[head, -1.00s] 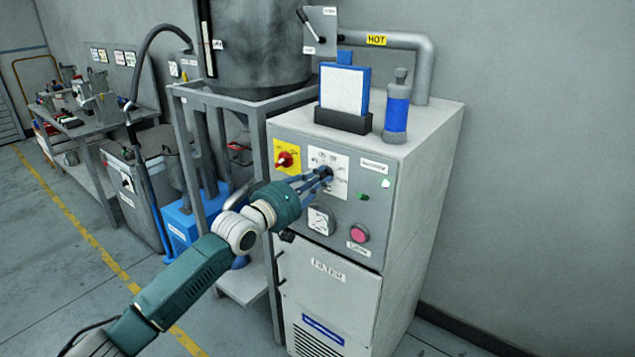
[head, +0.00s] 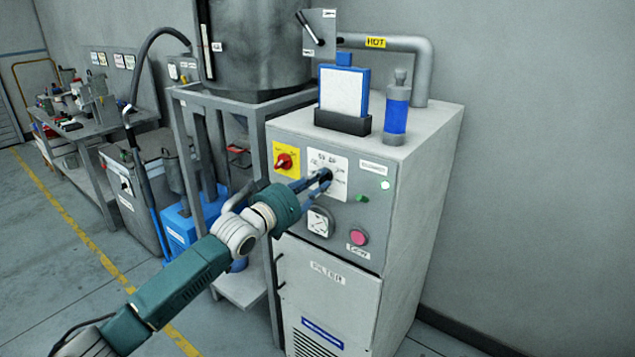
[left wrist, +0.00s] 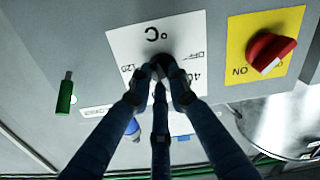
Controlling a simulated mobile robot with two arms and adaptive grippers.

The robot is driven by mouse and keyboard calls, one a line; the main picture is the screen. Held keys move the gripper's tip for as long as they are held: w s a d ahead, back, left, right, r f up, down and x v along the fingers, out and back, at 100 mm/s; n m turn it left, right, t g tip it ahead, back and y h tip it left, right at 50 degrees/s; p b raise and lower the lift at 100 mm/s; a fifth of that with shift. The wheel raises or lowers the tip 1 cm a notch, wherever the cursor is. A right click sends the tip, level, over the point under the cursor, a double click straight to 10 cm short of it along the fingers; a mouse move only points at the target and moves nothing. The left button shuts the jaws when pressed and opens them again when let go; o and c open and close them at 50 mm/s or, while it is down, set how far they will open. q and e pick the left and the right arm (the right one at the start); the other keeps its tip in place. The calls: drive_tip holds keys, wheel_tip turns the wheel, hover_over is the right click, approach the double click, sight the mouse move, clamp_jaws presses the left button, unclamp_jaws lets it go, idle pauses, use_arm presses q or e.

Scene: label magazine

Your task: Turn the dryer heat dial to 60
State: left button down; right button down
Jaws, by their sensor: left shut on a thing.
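The dryer heat dial (head: 326,173) is a small dark knob on a white marked plate (head: 340,164) on the grey cabinet's front. My left gripper (head: 322,180) has its blue fingers closed around it. My right gripper is not in view.
A red switch on a yellow plate (head: 286,160) sits left of the dial. Below are a round gauge (head: 319,222) and a pink button (head: 357,237). A black holder (head: 342,122) and a blue-grey canister (head: 397,110) stand on the cabinet top. A pipe marked HOT (head: 410,41) runs behind.

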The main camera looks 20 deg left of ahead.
use_arm(q)
drive_tip(key=c, duration=1.6)
unclamp_jaws()
drive_tip(key=shift+c, duration=0.2)
drive_tip(key=shift+s+a+f, duration=0.1)
drive_tip(key=shift+s+a, duration=0.1)
drive_tip(key=shift+s, duration=0.2)
drive_tip(key=v, duration=1.1)
